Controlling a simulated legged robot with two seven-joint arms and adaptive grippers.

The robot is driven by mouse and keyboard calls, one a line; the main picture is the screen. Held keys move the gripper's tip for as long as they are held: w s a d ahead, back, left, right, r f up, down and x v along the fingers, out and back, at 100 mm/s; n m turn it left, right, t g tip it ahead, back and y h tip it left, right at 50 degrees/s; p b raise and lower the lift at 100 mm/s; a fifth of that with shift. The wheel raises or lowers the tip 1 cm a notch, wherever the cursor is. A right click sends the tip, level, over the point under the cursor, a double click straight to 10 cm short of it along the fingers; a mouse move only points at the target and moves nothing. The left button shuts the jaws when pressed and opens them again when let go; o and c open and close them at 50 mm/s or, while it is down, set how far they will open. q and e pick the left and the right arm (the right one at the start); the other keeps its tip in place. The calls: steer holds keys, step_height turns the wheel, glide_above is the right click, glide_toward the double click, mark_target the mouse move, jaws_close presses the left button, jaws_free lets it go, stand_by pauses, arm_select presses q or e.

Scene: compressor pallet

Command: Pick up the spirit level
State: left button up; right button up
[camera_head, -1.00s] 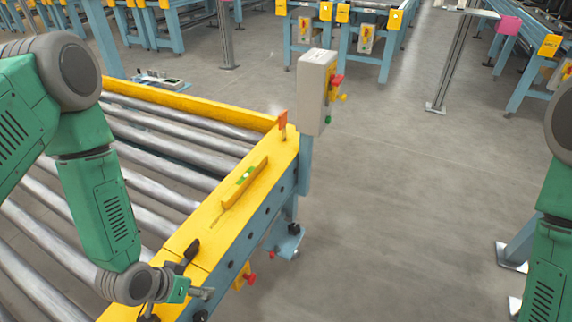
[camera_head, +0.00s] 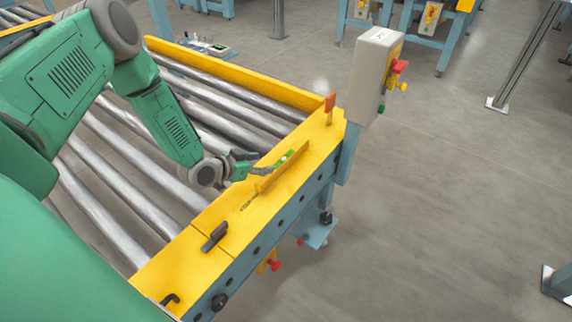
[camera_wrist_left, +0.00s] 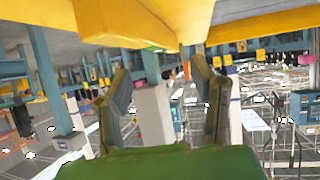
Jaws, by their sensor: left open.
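The spirit level (camera_head: 284,171) is a yellow bar with a green vial. It lies along the top of the yellow conveyor end rail (camera_head: 222,212). My left gripper (camera_head: 264,169) is open at the roller side of the level, close to its middle; I cannot tell whether they touch. In the left wrist view the open fingers (camera_wrist_left: 160,68) point toward a yellow bar (camera_wrist_left: 140,20) with a bit of green at its lower edge, which looks like the level. Nothing shows held between the fingers. My right gripper is not in view.
An orange upright tab (camera_head: 329,108) and a grey control box (camera_head: 374,70) with a red button stand past the level's far end. A black handle (camera_head: 214,237) sits nearer on the rail. Metal rollers (camera_head: 110,205) lie to the left.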

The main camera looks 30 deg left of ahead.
mark_target(281, 161)
arm_select(q)
steer(key=b+x, duration=0.1)
steer(key=x, duration=0.3)
steer(key=shift+w+d+f, duration=0.15)
steer(key=shift+w, duration=0.1)
steer(key=b+x, duration=0.1)
steer(key=x, duration=0.3)
steer(key=shift+w+f+b, duration=0.15)
steer(key=shift+b, duration=0.25)
steer(key=shift+w+d, duration=0.2)
steer(key=shift+w, duration=0.2)
jaws_close()
